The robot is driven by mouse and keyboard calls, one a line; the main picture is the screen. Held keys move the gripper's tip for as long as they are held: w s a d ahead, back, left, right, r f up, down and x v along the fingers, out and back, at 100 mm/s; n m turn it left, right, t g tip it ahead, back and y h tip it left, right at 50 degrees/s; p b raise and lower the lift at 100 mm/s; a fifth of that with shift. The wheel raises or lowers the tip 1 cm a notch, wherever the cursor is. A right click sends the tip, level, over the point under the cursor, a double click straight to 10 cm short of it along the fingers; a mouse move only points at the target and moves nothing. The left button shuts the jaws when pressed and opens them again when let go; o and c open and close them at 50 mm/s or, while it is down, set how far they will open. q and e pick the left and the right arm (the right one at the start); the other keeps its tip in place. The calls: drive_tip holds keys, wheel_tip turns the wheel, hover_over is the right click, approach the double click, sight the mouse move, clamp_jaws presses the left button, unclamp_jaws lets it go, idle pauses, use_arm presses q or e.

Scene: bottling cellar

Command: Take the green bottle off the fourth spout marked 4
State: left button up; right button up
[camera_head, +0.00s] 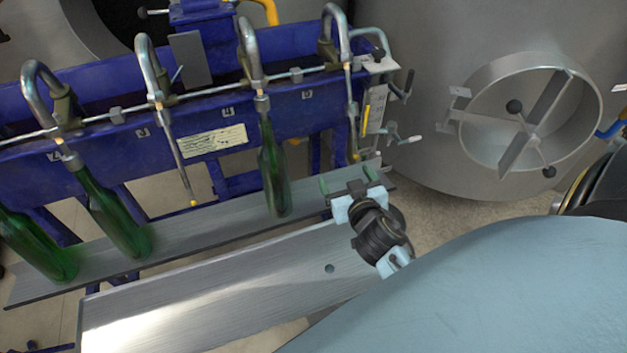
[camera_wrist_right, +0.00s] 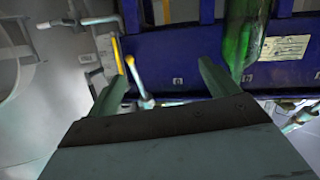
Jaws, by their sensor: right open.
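Three green bottles hang along the blue filler: one at the left edge (camera_head: 38,247), one on the leftmost spout in full view (camera_head: 112,217), and one (camera_head: 274,170) on the third spout from the left (camera_head: 252,62). In the right wrist view, that bottle (camera_wrist_right: 238,38) is beyond the right finger of my gripper (camera_wrist_right: 162,76). My left gripper is not in view.
The second spout from the left (camera_head: 178,150) and the rightmost spout (camera_head: 350,110) hang without bottles. A metal shelf (camera_head: 190,239) runs under the bottles, with a bare metal plate (camera_head: 230,290) in front. A steel tank with a round hatch (camera_head: 530,118) stands at the right.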

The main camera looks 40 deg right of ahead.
drive_tip(key=w+a+f+n+t+y, duration=0.2)
drive_tip(key=w+a+n+t+y, duration=0.1)
drive_tip(key=w+y, duration=0.15)
drive_tip(key=n+y, duration=0.2)
drive_tip(key=y, duration=0.3)
approach(285, 184)
drive_tip(key=shift+g, duration=0.4)
drive_tip(key=shift+r+b+x, duration=0.15)
drive_tip(key=shift+b+x, duration=0.6)
drive_tip(key=shift+x, duration=0.8)
drive_tip(key=shift+r+b+x, duration=0.1)
drive_tip(key=shift+b+x, duration=0.6)
drive_tip(key=shift+x, duration=0.85)
drive_tip(key=shift+w+a+f+b, duration=0.15)
drive_tip(key=shift+w+b, duration=0.2)
drive_tip(key=shift+w, duration=0.3)
drive_tip(key=shift+b+x, duration=0.9)
drive_tip(key=shift+x, duration=0.45)
drive_tip(key=shift+w, duration=0.2)
drive_tip(key=shift+w+a, duration=0.15)
drive_tip(key=shift+w, duration=0.35)
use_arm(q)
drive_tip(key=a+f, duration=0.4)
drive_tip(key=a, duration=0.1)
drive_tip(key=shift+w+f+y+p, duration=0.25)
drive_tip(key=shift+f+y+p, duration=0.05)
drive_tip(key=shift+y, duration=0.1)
use_arm(e)
drive_tip(key=shift+x, duration=0.85)
